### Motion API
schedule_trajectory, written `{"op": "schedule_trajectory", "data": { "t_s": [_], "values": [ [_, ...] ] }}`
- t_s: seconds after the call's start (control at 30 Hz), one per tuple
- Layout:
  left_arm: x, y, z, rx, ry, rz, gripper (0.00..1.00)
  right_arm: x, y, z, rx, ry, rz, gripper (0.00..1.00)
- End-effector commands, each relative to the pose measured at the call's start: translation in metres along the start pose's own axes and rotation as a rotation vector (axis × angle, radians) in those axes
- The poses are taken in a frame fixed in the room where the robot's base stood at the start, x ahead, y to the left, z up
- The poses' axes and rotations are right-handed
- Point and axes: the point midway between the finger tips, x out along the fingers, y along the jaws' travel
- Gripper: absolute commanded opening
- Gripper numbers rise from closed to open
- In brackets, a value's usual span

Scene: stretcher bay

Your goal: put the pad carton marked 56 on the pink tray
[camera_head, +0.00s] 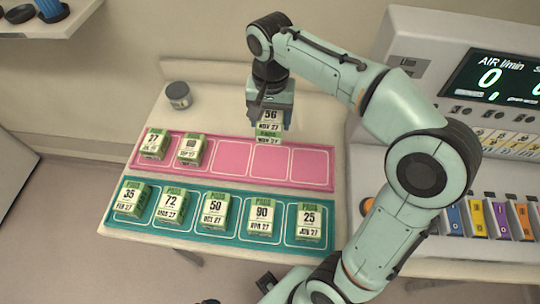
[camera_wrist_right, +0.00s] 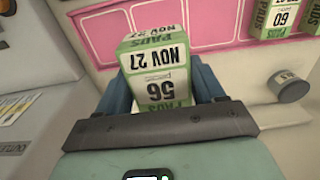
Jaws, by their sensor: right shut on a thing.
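My right gripper (camera_head: 268,118) is shut on the green-and-white pad carton marked 56 (camera_head: 269,128), which also shows between the fingers in the right wrist view (camera_wrist_right: 158,68). It holds the carton upright, at the back edge of the pink tray (camera_head: 318,170) in the head view, near its middle compartments. Whether the carton is clear of the surface is hard to tell. The pink tray has a carton marked 27 (camera_head: 155,143) in its leftmost compartment and another carton (camera_head: 190,149) in the second. The three compartments to the right are empty. My left gripper is not visible.
A teal tray (camera_head: 319,243) in front holds several cartons, marked 35, 72, 50, 90 and 25. A grey lidded jar (camera_head: 178,95) stands at the back left of the table. A console with an air display (camera_head: 490,78) stands at the right, beside my right arm.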

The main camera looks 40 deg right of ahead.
Motion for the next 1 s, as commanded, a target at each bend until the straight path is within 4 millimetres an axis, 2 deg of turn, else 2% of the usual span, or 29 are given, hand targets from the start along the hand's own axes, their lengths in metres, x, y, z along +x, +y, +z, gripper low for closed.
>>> {"op": "schedule_trajectory", "data": {
  "t_s": [0.03,0.1,0.33,0.57,0.8,1.0],
  "values": [
    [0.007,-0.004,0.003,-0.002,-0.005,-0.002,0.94,0.018,0.002,0.001,0.001,-0.005,0.005,0.31],
    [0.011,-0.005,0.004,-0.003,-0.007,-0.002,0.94,0.037,0.001,0.001,0.000,-0.004,0.004,0.31],
    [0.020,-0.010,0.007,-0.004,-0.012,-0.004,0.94,0.091,0.000,0.001,0.001,-0.002,0.002,0.31],
    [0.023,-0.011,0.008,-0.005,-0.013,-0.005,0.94,0.112,0.000,0.000,0.001,0.000,0.000,0.31],
    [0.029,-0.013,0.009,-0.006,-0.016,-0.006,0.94,0.147,0.000,0.000,0.001,-0.001,0.002,0.31],
    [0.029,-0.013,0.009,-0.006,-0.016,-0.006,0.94,0.151,0.000,-0.001,0.002,0.002,-0.002,0.31]
  ]
}}
